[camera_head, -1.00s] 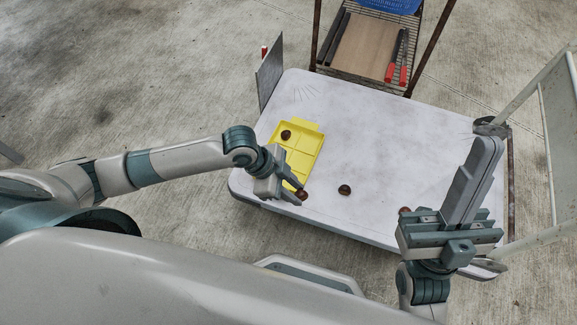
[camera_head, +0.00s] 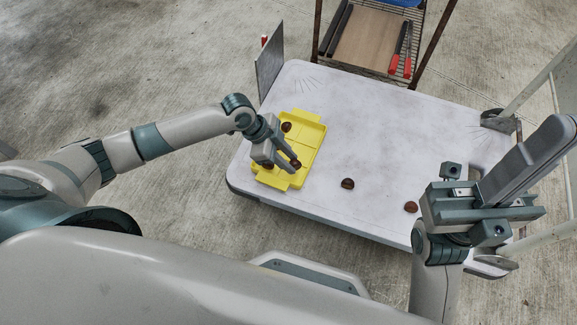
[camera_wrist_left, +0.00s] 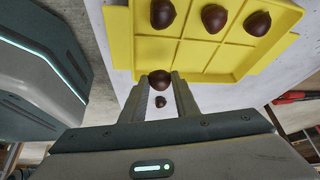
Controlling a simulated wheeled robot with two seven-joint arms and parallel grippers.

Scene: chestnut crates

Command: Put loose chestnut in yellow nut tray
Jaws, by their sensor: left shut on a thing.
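My left gripper (camera_head: 293,164) is shut on a chestnut (camera_wrist_left: 160,80), holding it over or beside the near part of the yellow nut tray (camera_head: 314,135). In the left wrist view, the tray (camera_wrist_left: 122,48) has three chestnuts in separate compartments: one (camera_wrist_left: 162,13), another (camera_wrist_left: 214,17) and a third (camera_wrist_left: 257,23). In the head view, one tray chestnut (camera_head: 286,127) shows clearly; my gripper hides part of the tray. Two loose chestnuts lie on the table, one near the middle (camera_head: 348,184) and one farther right (camera_head: 411,207). My right gripper (camera_head: 550,150) is raised at the right; its jaw gap is unclear.
The white table (camera_head: 400,130) is mostly clear right of the tray. A grey upright panel (camera_head: 269,62) stands at its far left corner. A wire rack with a brown board (camera_head: 372,40) and red-handled tool (camera_head: 407,65) stands behind. A pale frame rises at right.

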